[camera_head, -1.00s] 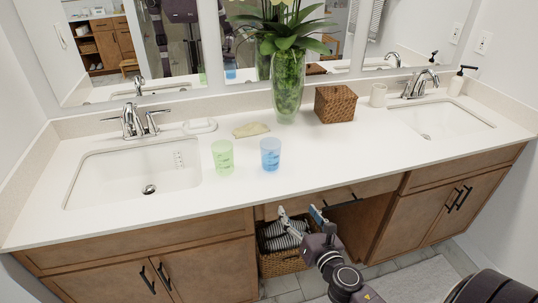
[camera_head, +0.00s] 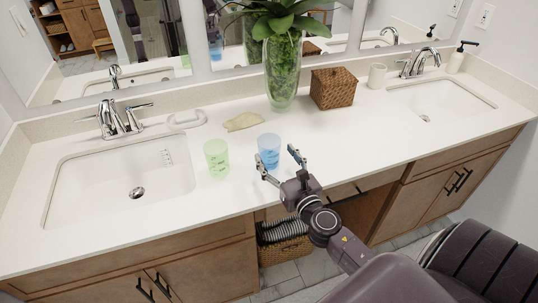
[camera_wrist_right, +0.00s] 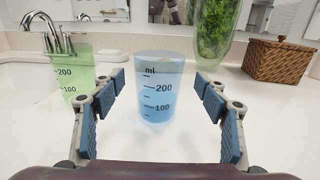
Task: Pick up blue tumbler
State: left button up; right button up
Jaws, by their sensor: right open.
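The blue tumbler (camera_head: 269,151) stands upright on the white countertop, just beyond my right gripper in the head view. My right gripper (camera_head: 277,161) is open, its two fingers pointing toward the tumbler over the counter's front part. In the right wrist view, the blue tumbler (camera_wrist_right: 154,88) is centred between the spread blue-padded fingers of the right gripper (camera_wrist_right: 158,92), a little ahead of them, and its measuring marks face me. Neither finger appears to touch it. My left gripper is not in view.
A green tumbler (camera_head: 217,157) stands close to the left of the blue one. A cloth (camera_head: 244,122) lies behind them. A glass vase (camera_head: 282,75) with a plant and a wicker box (camera_head: 332,88) stand farther back. Sinks (camera_head: 120,185) lie on both sides.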

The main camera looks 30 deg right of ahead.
aim_at(265, 140)
jog(key=w, duration=0.4)
jog(key=shift+d+p, duration=0.2)
jog(key=shift+p, duration=0.15)
jog(key=shift+w, duration=0.3)
jog(key=c, duration=1.3)
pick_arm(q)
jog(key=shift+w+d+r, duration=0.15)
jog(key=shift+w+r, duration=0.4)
pick_arm(e)
jog(key=shift+c, duration=0.2)
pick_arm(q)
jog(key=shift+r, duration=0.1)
pick_arm(e)
jog(key=shift+r, duration=0.15)
